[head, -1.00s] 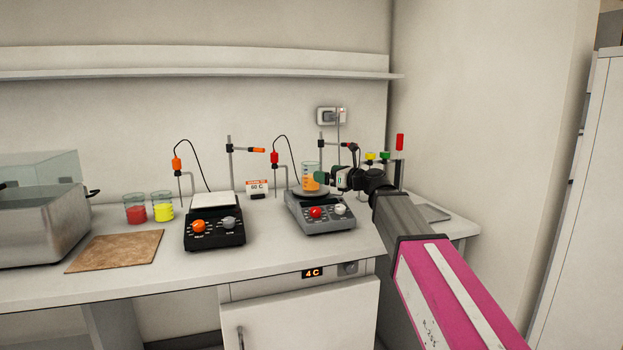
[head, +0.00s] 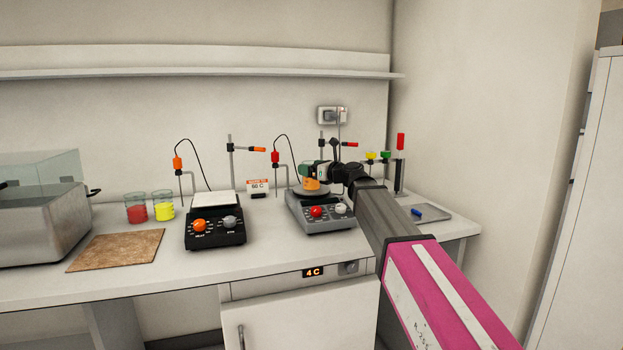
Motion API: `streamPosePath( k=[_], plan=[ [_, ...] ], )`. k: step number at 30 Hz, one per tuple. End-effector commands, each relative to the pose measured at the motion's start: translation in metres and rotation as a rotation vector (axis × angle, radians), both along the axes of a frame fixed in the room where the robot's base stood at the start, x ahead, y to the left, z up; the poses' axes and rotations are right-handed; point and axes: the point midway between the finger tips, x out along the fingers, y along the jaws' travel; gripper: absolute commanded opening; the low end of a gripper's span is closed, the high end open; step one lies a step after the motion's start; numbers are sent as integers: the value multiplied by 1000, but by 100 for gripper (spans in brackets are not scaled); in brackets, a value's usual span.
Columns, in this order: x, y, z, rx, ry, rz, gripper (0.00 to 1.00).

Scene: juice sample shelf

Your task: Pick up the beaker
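A glass beaker with orange liquid (head: 311,184) stands on the round plate of the right hotplate stirrer (head: 318,213). My gripper (head: 318,171) is at this beaker, reaching in from the right, and overlaps its upper part in the picture. The fingers are small and dark, and I cannot tell whether they are open, shut or touching the glass. Two more beakers, one with red liquid (head: 136,212) and one with yellow liquid (head: 163,208), stand together at the left.
The left hotplate (head: 214,227) has a square white top. Stands with clamps and red-tipped probes (head: 276,160) rise behind. A 60 C sign (head: 257,187) stands between the hotplates. A brown board (head: 116,250) and a steel bath (head: 40,220) are left; a tray with a blue item (head: 430,212) is right.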

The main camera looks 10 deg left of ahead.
Motion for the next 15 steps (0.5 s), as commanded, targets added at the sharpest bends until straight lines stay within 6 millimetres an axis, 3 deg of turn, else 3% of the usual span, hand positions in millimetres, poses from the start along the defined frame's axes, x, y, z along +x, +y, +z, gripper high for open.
streamPosePath(
  k=[1,3,4,15],
  plan=[
    [0,0,0,0,0,0,67],
    [0,0,0,0,0,0,45],
    [0,0,0,0,0,0,40],
    [0,0,1,1,0,0,40]
  ],
)
